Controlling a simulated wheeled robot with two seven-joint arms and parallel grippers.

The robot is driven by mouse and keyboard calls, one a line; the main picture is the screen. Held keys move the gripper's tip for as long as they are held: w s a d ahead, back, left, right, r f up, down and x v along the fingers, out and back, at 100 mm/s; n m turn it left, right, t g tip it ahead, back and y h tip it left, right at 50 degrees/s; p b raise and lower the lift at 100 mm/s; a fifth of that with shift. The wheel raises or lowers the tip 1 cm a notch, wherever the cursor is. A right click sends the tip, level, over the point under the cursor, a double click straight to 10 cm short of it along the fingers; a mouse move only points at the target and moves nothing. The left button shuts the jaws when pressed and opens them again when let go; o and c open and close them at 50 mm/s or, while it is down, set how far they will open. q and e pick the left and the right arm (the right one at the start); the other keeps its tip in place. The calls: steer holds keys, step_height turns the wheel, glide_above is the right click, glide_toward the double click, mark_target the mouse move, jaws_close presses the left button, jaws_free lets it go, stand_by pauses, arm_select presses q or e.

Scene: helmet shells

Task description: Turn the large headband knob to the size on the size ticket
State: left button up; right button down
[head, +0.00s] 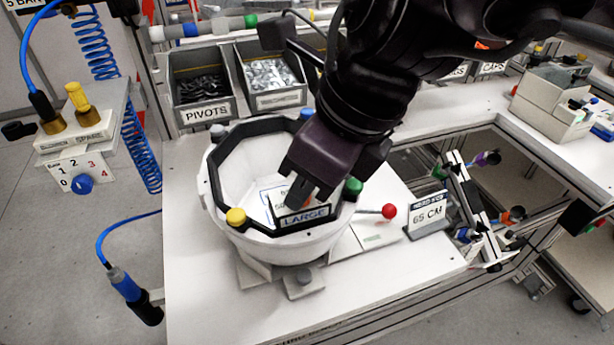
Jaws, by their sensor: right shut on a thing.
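A white helmet shell (240,237) sits open side up on the bench, with a black headband ring (216,165) around its rim. A plate marked LARGE (304,216) is on the near right side of the shell. My right gripper (308,197) comes down from the upper right and is shut just behind that plate. It is closed on the large headband knob, which the fingers mostly hide; a bit of orange shows between them. The knob's setting cannot be read. The size ticket (428,213) stands to the right and reads 65 CM. My left gripper is not in view.
A red-ended lever (388,211) sticks out between shell and ticket. Grey bins of pivots (205,112) and small metal parts (270,100) stand behind. A numbered dial box (80,165) is at left.

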steer(key=c, duration=1.3)
jaws_free()
steer(key=shift+r, duration=0.1)
steer(key=v, duration=0.7)
steer(key=shift+d+r+p, duration=0.1)
steer(key=shift+r+p, duration=0.2)
steer(key=shift+p, duration=0.1)
